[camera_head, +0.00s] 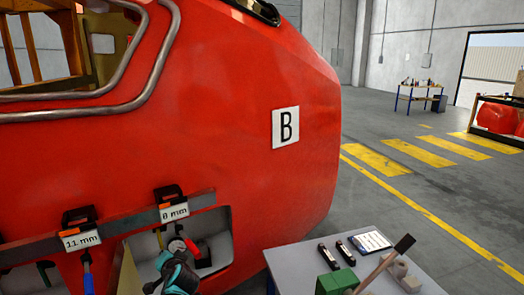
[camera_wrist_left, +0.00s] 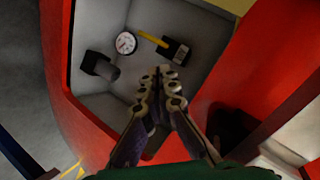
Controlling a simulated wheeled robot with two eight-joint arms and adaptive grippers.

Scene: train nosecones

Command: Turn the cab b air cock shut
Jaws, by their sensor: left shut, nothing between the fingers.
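The cab B air cock appears to be the yellow lever (camera_wrist_left: 153,39) on a black block (camera_wrist_left: 175,51) inside the grey recess of the red nosecone. The lever points from the block toward a round white gauge (camera_wrist_left: 125,43). In the head view a bit of yellow (camera_head: 160,239) shows in the recess below the 8 mm label. My left gripper (camera_wrist_left: 165,73) is shut and empty, its tips just below the block in the wrist view; I cannot tell whether they touch it. In the head view the left gripper (camera_head: 177,262) is at the recess and partly covers it. My right gripper is not in view.
A black cylinder (camera_wrist_left: 100,66) sticks out in the recess. A rail with 11 mm (camera_head: 81,241) and 8 mm (camera_head: 174,212) tags crosses the nosecone. The B plate (camera_head: 286,127) is above right. A grey table (camera_head: 295,262) with tools stands at the right.

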